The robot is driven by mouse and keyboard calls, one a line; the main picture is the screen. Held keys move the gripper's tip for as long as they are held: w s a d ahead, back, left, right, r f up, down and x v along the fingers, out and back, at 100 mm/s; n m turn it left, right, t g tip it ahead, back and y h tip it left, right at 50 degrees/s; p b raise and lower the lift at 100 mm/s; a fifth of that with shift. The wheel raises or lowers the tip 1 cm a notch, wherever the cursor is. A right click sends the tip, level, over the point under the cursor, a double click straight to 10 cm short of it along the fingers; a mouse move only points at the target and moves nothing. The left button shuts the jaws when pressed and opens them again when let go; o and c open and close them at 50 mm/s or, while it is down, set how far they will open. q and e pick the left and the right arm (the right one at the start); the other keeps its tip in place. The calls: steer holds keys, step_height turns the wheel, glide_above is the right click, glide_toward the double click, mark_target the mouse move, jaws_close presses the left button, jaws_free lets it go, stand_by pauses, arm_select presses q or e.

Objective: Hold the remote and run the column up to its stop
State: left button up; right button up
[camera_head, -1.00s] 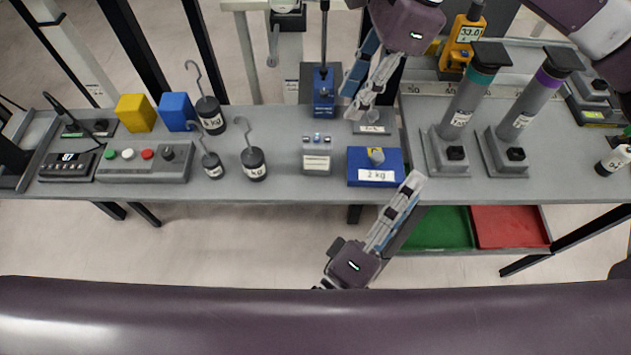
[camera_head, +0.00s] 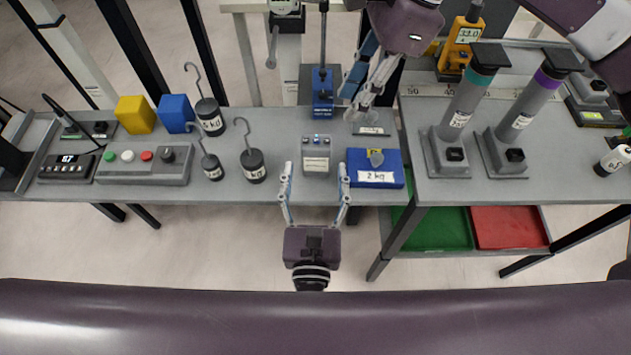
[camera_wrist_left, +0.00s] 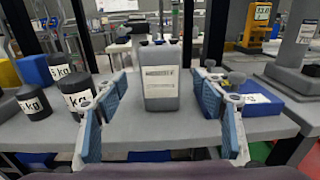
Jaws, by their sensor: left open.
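The remote, a small grey box with buttons on top and a white label (camera_head: 316,160), stands upright on the grey bench near its front edge. It also shows in the left wrist view (camera_wrist_left: 161,88), straight ahead. My left gripper (camera_head: 314,174) is open in front of the remote. Its fingers reach to either side of the box, with gaps, and hold nothing; they also show in the left wrist view (camera_wrist_left: 160,100). My right gripper (camera_head: 353,102) points down at the back, near a blue clamp block with an upright rod (camera_head: 323,95); its opening is unclear. I cannot tell which upright is the column.
A blue 2 kg block (camera_head: 376,178) sits close right of the left gripper. Several black hooked weights (camera_head: 253,165) stand to the left. A control box (camera_head: 145,165) is further left. Two grey cylinders (camera_head: 465,105) stand right. Green (camera_head: 438,228) and red (camera_head: 508,227) trays lie below.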

mark_target(316, 161)
arm_select(q)
steer(key=shift+w+d, duration=0.1)
steer(key=shift+w, duration=2.7)
steer(key=shift+c, duration=0.5)
steer(key=c, duration=1.2)
steer(key=shift+c, duration=0.2)
arm_select(e)
jaws_close()
